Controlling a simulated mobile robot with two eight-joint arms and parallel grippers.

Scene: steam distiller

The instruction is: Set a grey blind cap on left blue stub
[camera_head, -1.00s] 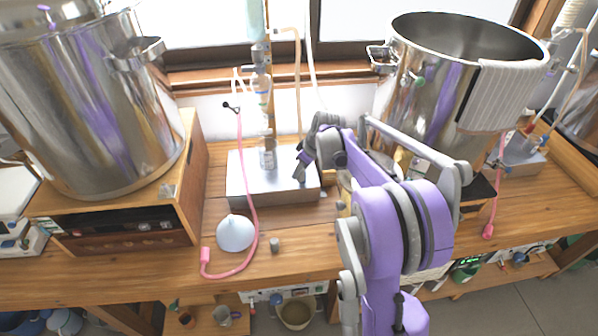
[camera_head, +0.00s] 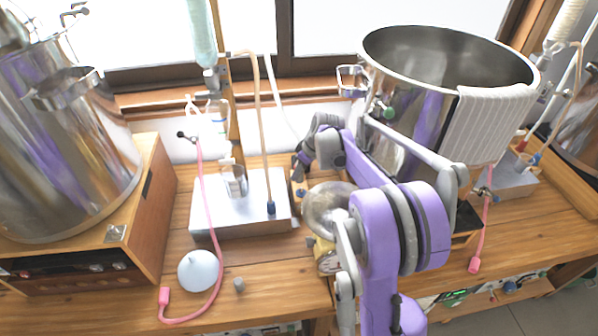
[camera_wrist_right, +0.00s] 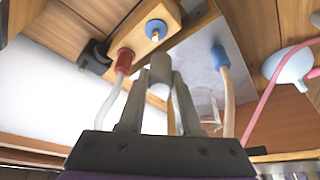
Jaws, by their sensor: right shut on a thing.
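My right gripper (camera_head: 299,168) is low over the bench, just right of the metal base. In the right wrist view its fingers (camera_wrist_right: 160,88) are shut on a small grey cap (camera_wrist_right: 160,68), held by its sides. A bare blue stub (camera_wrist_right: 155,29) stands on a small wooden block (camera_wrist_right: 143,36), apart from the cap in that picture. In the head view this blue stub (camera_head: 301,193) shows small below the gripper. A second grey cap (camera_head: 239,285) stands on the bench front. My left gripper is out of view.
On the same block a red fitting (camera_wrist_right: 124,61) carries a clear tube. The metal base (camera_head: 240,215) bears a blue fitting (camera_head: 271,208) with a tan hose. A round flask (camera_head: 328,205) is close right of the block. A steel pot (camera_head: 425,100) stands behind.

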